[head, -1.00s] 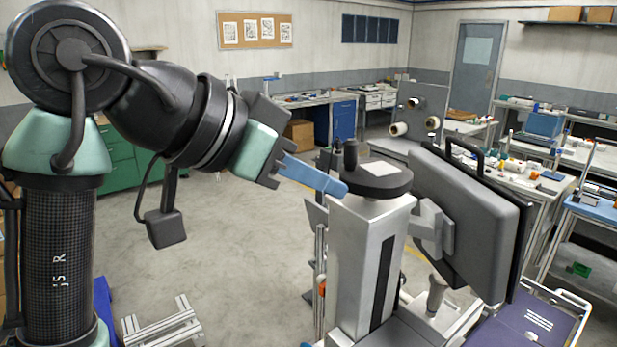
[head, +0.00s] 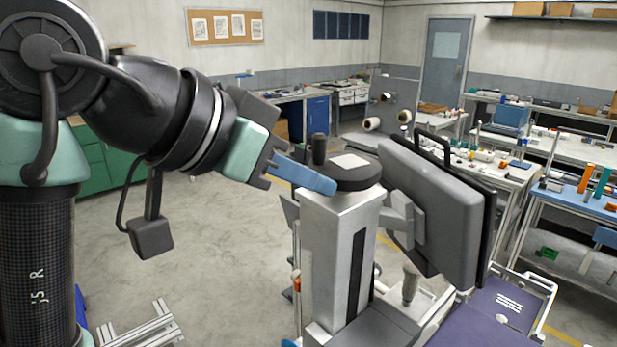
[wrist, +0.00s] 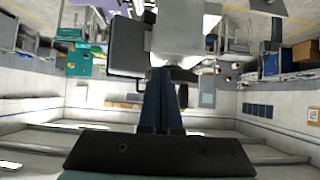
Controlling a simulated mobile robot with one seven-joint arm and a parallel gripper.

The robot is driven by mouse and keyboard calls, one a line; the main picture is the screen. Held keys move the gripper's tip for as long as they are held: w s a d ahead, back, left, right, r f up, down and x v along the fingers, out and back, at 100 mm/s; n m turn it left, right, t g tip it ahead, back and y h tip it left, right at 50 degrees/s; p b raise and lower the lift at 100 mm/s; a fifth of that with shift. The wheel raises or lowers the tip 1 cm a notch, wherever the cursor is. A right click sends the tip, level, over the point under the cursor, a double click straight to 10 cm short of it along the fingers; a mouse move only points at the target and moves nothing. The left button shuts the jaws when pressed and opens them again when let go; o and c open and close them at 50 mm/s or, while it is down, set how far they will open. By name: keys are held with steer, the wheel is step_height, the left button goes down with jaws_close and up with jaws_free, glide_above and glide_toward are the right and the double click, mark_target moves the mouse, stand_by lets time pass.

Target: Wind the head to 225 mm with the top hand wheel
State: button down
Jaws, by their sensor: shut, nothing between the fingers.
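The top hand wheel (head: 368,181) is a dark disc with a pale square label, lying flat on top of a silver column (head: 325,260). Its black upright crank knob (head: 318,149) stands at the left of the disc. My gripper (head: 331,187) has blue fingers, shut and empty. In the head view the fingertips overlap the wheel's near left edge, just below and right of the knob; I cannot tell whether they touch. In the wrist view the shut fingers (wrist: 165,100) point at the column top (wrist: 185,35). No height scale is readable.
A large grey panel (head: 435,210) is mounted right of the column, close to the wheel. A purple cart (head: 490,320) stands at the lower right. Workbenches line the back and right.

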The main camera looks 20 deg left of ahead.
steer(key=shift+w+a, duration=0.1)
steer(key=shift+a, duration=0.05)
steer(key=shift+w+a+p, duration=0.3)
steer(key=shift+a, duration=0.15)
steer(key=shift+w+a+r, duration=0.1)
stand_by(0.3)
steer(key=shift+w+a+p, duration=0.35)
steer(key=shift+w+a, duration=0.05)
steer(key=shift+w+r, duration=0.1)
steer(key=shift+w+a+p, duration=0.25)
steer(key=shift+w+p, duration=0.1)
steer(key=shift+w, duration=0.15)
steer(key=shift+s+a, duration=0.1)
